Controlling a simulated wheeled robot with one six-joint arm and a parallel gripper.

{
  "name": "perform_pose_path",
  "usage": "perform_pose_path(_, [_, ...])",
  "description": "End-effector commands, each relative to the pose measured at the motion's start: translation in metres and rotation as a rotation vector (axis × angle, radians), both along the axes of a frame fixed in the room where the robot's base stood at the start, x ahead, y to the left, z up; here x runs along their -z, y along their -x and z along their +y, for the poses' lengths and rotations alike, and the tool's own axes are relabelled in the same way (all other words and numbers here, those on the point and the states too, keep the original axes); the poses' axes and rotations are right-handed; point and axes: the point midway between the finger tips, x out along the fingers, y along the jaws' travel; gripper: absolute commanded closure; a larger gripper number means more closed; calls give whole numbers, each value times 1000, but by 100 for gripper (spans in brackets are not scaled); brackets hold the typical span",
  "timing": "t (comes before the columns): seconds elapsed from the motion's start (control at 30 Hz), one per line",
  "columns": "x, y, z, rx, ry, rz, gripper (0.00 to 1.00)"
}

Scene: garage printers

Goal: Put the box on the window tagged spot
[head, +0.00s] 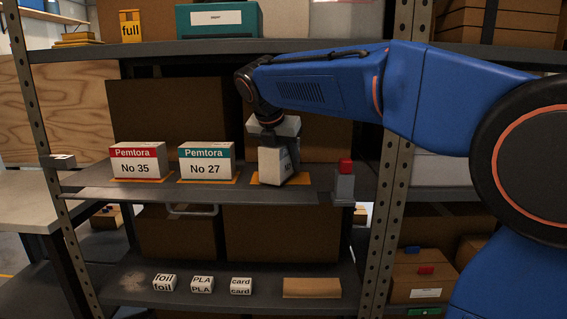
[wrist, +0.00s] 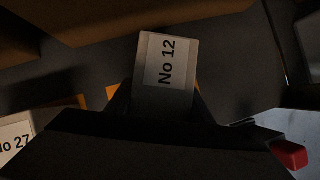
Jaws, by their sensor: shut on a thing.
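My gripper (head: 273,138) points down over the middle shelf and is shut on a white-grey box (head: 274,164). In the wrist view the box (wrist: 165,70) reads "No 12" and sits between the dark fingers. In the head view it looks turned and slightly tilted. It is at an orange mat (head: 297,179); I cannot tell whether it touches the mat or hangs just above it. No tag reading "window" is legible in either view.
To the left stand a red-topped Pemtora box "No 35" (head: 137,162) and a teal-topped "No 27" (head: 206,162), each on an orange mat. A grey post with a red top (head: 345,166) stands close right. Below are small blocks marked foil (head: 164,283), PLA (head: 202,284) and card (head: 241,285).

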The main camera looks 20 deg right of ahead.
Motion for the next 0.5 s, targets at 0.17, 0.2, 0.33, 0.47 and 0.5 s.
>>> perform_pose_path(0.17, [6,-2,-3,-3,-1,-2,84])
perform_pose_path(0.2, [6,-2,-3,-3,-1,-2,84])
perform_pose_path(0.33, [6,-2,-3,-4,-1,-3,84])
perform_pose_path(0.47, [8,-1,-3,-3,-1,-2,84])
perform_pose_path(0.5, [9,-1,-3,-3,-1,-2,51])
